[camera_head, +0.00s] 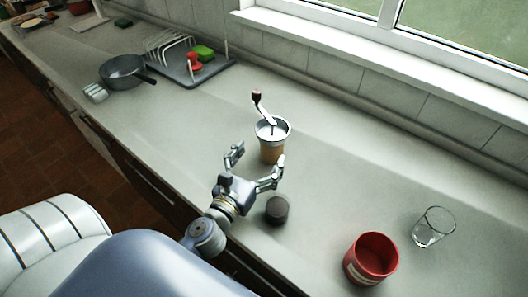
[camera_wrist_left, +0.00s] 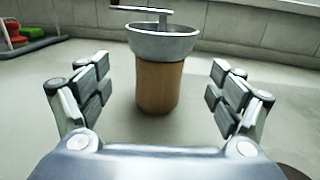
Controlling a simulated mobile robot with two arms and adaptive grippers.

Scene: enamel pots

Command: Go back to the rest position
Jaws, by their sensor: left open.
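My left gripper (camera_head: 254,162) is open and empty over the counter. A coffee grinder (camera_head: 271,150) with a wooden body, metal bowl and crank stands upright just beyond its fingertips. In the left wrist view the grinder (camera_wrist_left: 158,84) is centred ahead of the open left gripper (camera_wrist_left: 160,92), with clear space on both sides of it. My right gripper is not in view.
A dark round lump (camera_head: 277,210) lies close to the right of my left wrist. A red pot (camera_head: 371,259) and a clear glass (camera_head: 433,227) stand at the right. A grey pan (camera_head: 124,72) and a dish rack (camera_head: 190,66) are at the back left. The counter's middle right is clear.

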